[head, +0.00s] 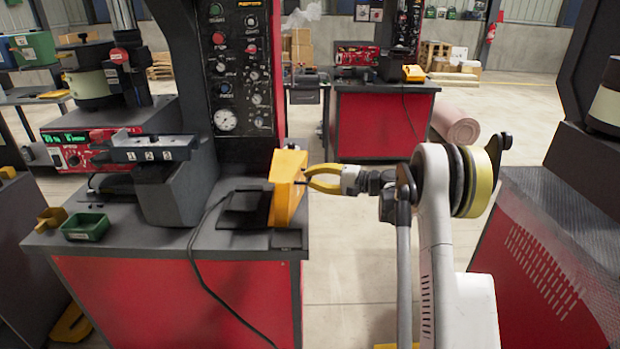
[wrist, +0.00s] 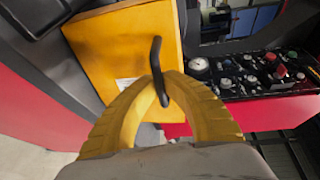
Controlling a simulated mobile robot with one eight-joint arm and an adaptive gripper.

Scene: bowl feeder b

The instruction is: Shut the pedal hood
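The pedal hood (head: 287,188) is a yellow box-like cover on the dark top of the red workstation. It stands raised on edge beside a flat black base (head: 243,209). In the wrist view the yellow panel of the hood (wrist: 120,50) fills the upper left, with a bent black handle (wrist: 156,58) sticking out of it. My gripper (head: 309,178) reaches the hood from the right. In the wrist view its yellow fingers (wrist: 167,80) come together at the handle, which lies between the tips. The exact contact is partly hidden.
A green bin (head: 86,227) and a numbered grey fixture (head: 150,149) stand left on the workstation. A black control panel (head: 240,75) rises behind the hood. A black cable (head: 200,275) hangs over the front. Open floor lies right of the workstation.

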